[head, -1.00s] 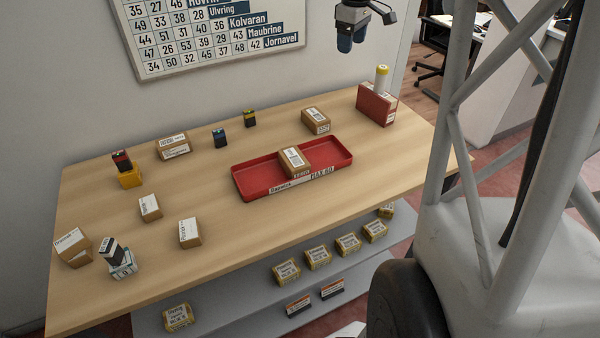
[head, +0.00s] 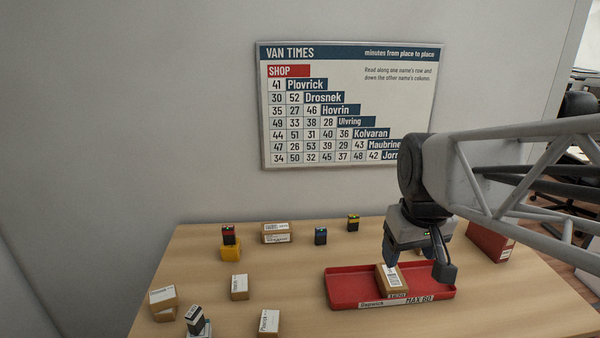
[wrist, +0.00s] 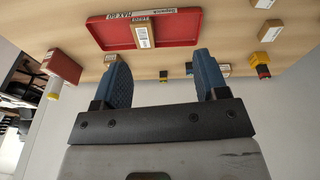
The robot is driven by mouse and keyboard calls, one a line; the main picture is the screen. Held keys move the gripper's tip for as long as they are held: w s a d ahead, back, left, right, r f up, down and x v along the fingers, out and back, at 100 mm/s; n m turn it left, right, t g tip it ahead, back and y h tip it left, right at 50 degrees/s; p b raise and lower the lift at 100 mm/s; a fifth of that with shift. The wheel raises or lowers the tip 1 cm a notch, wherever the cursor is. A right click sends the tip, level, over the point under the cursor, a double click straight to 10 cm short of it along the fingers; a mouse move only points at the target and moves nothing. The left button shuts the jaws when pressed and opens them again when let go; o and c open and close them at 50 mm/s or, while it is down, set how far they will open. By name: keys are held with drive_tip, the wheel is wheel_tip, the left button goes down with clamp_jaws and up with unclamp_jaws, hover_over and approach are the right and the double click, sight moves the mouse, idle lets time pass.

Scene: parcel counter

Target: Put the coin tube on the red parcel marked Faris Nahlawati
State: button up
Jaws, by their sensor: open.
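The coin tube appears to be the white cylinder with a yellow end (wrist: 53,90) in the wrist view, which shows the counter upside down. It is at the red parcel (wrist: 62,66); it appears to stand on the parcel's top, but I cannot be sure it is not behind. In the head view the red parcel (head: 490,243) is at the right, partly behind my arm, and the tube is hidden. No name on it is readable. My gripper (head: 420,262) is open and empty, left of the red parcel in the head view; its blue fingers (wrist: 163,78) are spread with nothing between them.
A red tray (head: 345,288) marked MAX 60 holds a brown parcel (head: 388,281). Brown parcels (head: 276,232) and small dark boxes (head: 320,236) stand around the left and back of the counter. A Van Times board (head: 347,105) hangs on the wall.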

drive_tip(key=s+a+f+m, duration=0.1)
drive_tip(key=s+a+f, duration=0.2)
drive_tip(key=s, duration=0.5)
drive_tip(key=shift+a+f, duration=0.4)
drive_tip(key=shift+f, duration=0.1)
idle(0.6)
